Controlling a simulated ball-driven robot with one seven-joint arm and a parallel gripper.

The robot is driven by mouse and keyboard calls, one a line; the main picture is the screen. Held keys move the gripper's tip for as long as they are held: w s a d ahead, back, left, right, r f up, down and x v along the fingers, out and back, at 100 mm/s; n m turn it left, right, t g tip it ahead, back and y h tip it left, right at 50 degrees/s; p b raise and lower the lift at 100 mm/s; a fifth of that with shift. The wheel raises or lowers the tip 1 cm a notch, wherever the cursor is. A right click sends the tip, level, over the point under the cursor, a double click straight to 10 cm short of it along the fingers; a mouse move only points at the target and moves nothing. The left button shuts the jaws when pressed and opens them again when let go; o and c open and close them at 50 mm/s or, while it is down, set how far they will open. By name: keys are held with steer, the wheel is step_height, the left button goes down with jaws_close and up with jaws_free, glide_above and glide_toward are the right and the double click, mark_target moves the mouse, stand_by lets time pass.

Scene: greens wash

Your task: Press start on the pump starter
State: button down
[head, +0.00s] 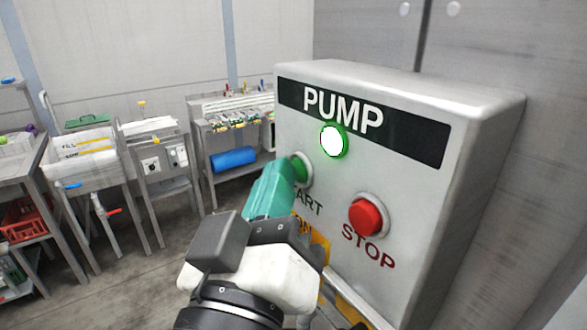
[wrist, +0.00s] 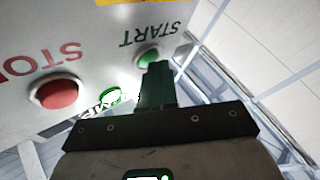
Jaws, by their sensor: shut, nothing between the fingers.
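The pump starter is a grey box (head: 405,190) on the right of the head view, with a black PUMP label (head: 362,112).
A blue roll (head: 233,159) lies on a shelf of the rack at the back. Steel sinks (head: 85,150) and benches stand at the left, with a red crate (head: 27,220) low down. The floor (head: 140,275) between is clear.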

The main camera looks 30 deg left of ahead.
stand_by(0.3)
steer(key=shift+s+a+b, duration=0.3)
steer(key=shift+s, duration=0.45)
steer(key=s, duration=0.1)
steer(key=s+a, duration=0.1)
steer(key=s, duration=0.1)
steer(key=s+a+b, duration=0.1)
steer(key=shift+s, duration=0.35)
stand_by(0.8)
